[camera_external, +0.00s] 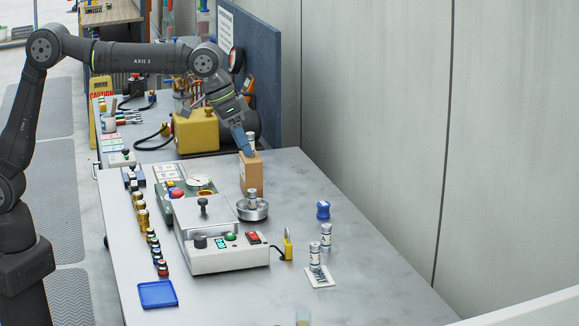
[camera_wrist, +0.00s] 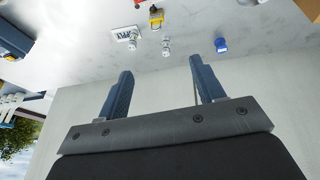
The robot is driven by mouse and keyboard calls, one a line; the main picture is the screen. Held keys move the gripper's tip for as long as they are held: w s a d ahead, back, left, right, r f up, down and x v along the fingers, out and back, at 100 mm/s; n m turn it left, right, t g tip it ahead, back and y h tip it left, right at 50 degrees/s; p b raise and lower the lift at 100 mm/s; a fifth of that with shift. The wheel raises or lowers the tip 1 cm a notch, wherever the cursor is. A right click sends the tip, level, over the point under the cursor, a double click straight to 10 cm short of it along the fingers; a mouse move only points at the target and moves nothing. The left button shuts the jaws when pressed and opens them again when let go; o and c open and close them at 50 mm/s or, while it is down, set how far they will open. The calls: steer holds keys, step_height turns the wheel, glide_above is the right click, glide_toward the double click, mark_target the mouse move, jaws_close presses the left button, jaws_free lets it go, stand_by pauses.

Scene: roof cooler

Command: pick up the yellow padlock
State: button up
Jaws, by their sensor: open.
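The yellow padlock (camera_external: 287,246) stands on the grey table, close to the right front of the white control box, with a dark cable or strap beside it. In the wrist view the padlock (camera_wrist: 156,18) shows near the top edge, beyond the fingertips. My gripper (camera_external: 247,148) is at the far side of the table, above and behind the brown box, well away from the padlock. In the wrist view my gripper (camera_wrist: 164,78) has its two blue fingers wide apart with nothing between them.
White canisters (camera_external: 315,255) stand right of the padlock, one on a printed card (camera_external: 320,276). A blue item (camera_external: 323,210) lies behind them. The white control box (camera_external: 215,240), a round metal weight (camera_external: 252,208) and the brown box (camera_external: 251,175) lie between. The table's right side is clear.

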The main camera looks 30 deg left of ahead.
steer(key=t, duration=0.1)
glide_toward(284, 241)
steer(key=shift+y, duration=0.3)
steer(key=x, duration=0.4)
steer(key=shift+d+f, duration=0.25)
steer(key=shift+d, duration=0.05)
steer(key=shift+x, duration=3.05)
steer(key=c, duration=1.1)
steer(key=shift+r, duration=0.15)
